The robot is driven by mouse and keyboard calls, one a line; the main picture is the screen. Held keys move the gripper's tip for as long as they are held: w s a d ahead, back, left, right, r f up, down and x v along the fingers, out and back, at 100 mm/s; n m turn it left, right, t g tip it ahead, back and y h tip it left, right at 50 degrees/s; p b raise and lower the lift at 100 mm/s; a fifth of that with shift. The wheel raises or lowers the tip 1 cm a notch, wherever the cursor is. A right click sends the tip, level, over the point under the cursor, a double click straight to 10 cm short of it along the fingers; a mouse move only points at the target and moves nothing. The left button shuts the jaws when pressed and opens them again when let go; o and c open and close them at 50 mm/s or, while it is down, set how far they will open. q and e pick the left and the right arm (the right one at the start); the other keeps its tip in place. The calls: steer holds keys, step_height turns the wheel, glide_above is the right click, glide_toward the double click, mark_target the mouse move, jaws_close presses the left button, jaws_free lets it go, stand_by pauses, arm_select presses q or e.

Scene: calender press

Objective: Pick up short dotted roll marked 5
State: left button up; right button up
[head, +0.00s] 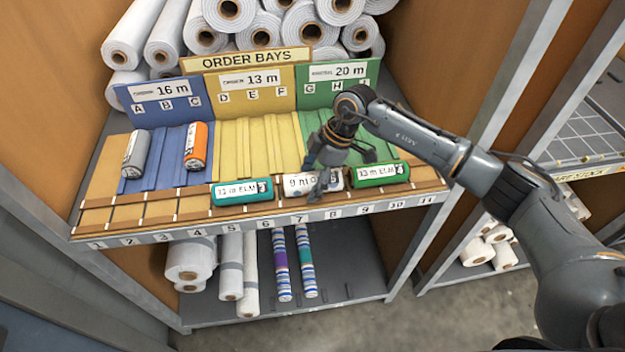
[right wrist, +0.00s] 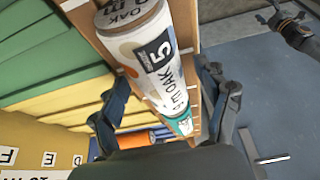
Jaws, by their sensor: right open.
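The short white roll with dots and a black label marked 5 (right wrist: 140,50) lies on the wooden front strip of the shelf. In the head view this roll (head: 297,184) is partly hidden by my gripper. My right gripper (head: 342,172) is open just above it. In the right wrist view the fingers of my right gripper (right wrist: 168,108) stand on both sides of the roll's line, with nothing clearly held. I cannot tell whether a finger touches it.
A teal roll (head: 242,191) lies close to the left and a green roll (head: 381,175) to the right on the same strip. A grey roll (head: 136,153) and an orange roll (head: 196,146) lie in the blue bay. The yellow bay (head: 250,140) is empty.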

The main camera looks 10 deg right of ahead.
steer(key=c, duration=1.3)
steer(key=shift+r, duration=0.15)
